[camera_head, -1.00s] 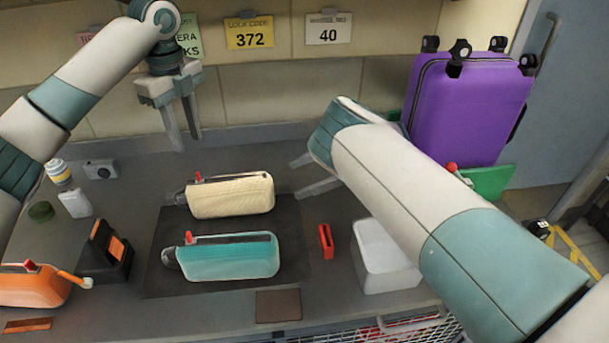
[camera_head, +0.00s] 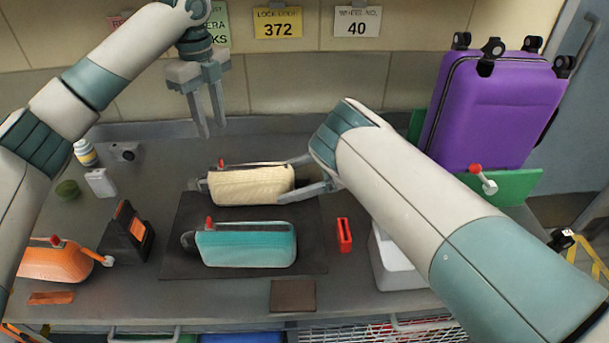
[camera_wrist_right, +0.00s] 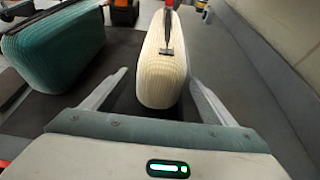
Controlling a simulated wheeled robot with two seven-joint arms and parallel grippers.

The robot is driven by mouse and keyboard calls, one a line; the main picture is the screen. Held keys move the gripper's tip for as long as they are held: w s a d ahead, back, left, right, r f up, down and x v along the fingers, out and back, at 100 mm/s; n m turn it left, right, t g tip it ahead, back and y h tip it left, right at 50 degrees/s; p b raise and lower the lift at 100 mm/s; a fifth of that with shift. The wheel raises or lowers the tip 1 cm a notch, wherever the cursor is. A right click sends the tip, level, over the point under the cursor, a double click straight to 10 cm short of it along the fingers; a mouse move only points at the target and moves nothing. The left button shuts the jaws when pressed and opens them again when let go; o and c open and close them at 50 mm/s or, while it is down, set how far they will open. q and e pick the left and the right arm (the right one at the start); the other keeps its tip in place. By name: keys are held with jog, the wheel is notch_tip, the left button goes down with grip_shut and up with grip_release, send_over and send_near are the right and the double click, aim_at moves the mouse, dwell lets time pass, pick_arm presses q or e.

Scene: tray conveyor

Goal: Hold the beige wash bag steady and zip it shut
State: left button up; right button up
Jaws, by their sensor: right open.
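The beige wash bag (camera_head: 250,187) lies on a dark mat (camera_head: 310,240), behind a teal bag. Its red zip pull (camera_head: 221,163) is at the left end of its top. My right gripper (camera_head: 284,179) is open at the bag's right end, one finger behind it and one in front. In the right wrist view, the beige bag (camera_wrist_right: 158,70) stands between the spread fingers, with a visible gap on the left; contact on the right is unclear. My left gripper (camera_head: 212,131) hangs open and empty above and behind the bag's left end.
The teal bag (camera_head: 246,247) lies close in front. A red slotted object (camera_head: 344,235) and a white bin (camera_head: 397,270) are to the right. A dark stand (camera_head: 126,234) and an orange bag (camera_head: 55,263) are to the left. A purple suitcase (camera_head: 497,110) stands at the back right.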

jog(key=shift+x, duration=1)
jog(key=shift+c, duration=0.2)
jog(key=shift+c, duration=0.9)
jog(key=c, duration=1.3)
jog(key=shift+o, duration=0.2)
